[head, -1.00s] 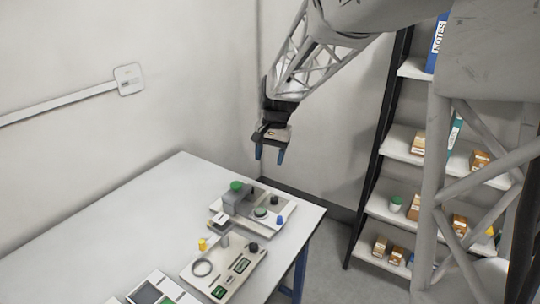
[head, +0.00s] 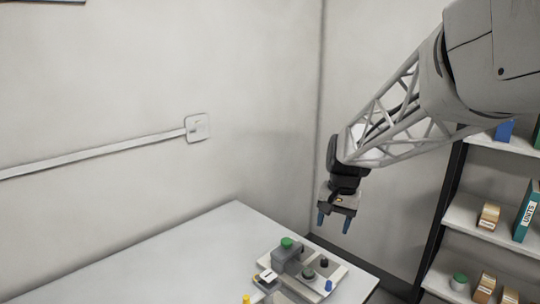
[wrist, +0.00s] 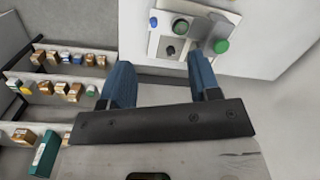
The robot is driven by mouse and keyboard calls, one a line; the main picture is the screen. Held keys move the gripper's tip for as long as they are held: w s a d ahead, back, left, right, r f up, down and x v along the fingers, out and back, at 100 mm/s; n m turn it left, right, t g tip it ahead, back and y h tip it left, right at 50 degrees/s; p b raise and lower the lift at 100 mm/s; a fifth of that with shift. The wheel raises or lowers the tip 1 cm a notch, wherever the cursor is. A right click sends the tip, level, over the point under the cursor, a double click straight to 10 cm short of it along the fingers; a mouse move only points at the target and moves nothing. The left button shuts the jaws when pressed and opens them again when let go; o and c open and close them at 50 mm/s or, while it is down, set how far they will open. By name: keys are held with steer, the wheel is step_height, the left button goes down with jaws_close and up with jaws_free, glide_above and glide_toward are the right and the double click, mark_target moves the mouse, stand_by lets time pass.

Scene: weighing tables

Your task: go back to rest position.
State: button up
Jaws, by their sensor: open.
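My gripper (head: 334,222) hangs in the air above the far right end of the white table (head: 215,243), fingers pointing down. Its two blue fingers are apart with nothing between them. In the wrist view my gripper (wrist: 160,78) is also open and empty. Below and in front of it, a grey device with a green knob (head: 287,242) stands on a light panel (head: 345,270) on the table. The green knob also shows in the wrist view (wrist: 221,46). The gripper is clear of the panel and touches nothing.
A shelf rack (head: 480,212) with several small boxes stands at the right. A teal binder (head: 525,212) is on it. A wall box (head: 197,128) with a conduit is on the left wall. A yellow knob (head: 246,299) shows at the bottom edge. The air around the gripper is free.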

steer(key=s+d+n+t+h, duration=0.1)
steer(key=s+n, duration=0.3)
steer(key=s, duration=2.4)
steer(key=shift+d+r+t+h, duration=0.3)
steer(key=shift+d+t, duration=0.15)
steer(key=shift+t, duration=0.45)
